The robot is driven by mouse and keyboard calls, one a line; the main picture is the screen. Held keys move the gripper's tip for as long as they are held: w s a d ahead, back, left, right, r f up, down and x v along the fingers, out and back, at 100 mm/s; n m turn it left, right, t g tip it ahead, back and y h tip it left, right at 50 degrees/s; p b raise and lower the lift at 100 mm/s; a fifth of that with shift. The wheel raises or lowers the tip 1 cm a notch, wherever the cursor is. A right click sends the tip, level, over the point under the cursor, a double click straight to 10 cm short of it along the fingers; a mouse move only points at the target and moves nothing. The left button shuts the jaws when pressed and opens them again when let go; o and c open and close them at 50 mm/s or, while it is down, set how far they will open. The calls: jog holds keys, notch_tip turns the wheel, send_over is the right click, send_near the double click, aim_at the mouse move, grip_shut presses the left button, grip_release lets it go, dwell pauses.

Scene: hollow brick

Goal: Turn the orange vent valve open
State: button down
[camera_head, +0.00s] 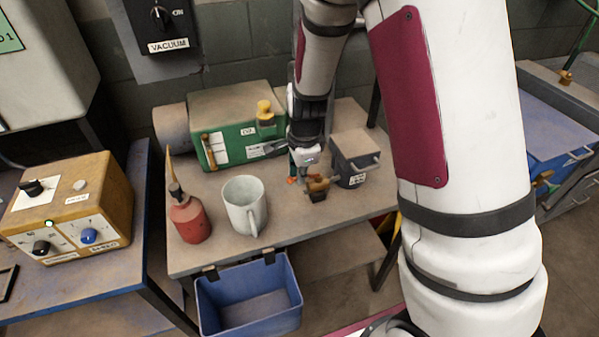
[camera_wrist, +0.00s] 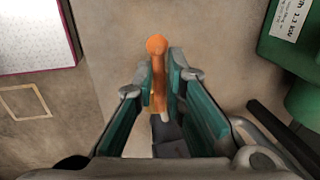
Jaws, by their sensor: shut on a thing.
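The orange vent valve handle (camera_wrist: 157,48) is a slim lever with a rounded knob, seen from above in the wrist view. My gripper (camera_wrist: 160,88) has its two green-padded fingers on either side of the lever and is shut on it. The knob sticks out past the fingertips. In the head view my gripper (camera_head: 303,172) reaches down to the bench beside a small grey box, and only small orange bits show below it. The valve's body is mostly hidden by my gripper, and how far the handle is turned is unclear.
A green box (camera_head: 228,150) stands behind left of my gripper, and the grey box (camera_head: 352,158) with a side handle stands close right. A white mug (camera_head: 243,200) and a red oil can (camera_head: 190,218) are at left. A blue bin (camera_head: 250,308) hangs at the bench front.

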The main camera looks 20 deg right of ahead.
jog(key=s+d+n+g+y+p, duration=0.2)
jog(key=s+d+n, duration=0.3)
jog(key=n, duration=1.3)
jog(key=shift+d, duration=0.55)
dwell(0.3)
jog(key=c, duration=1.7)
grip_release()
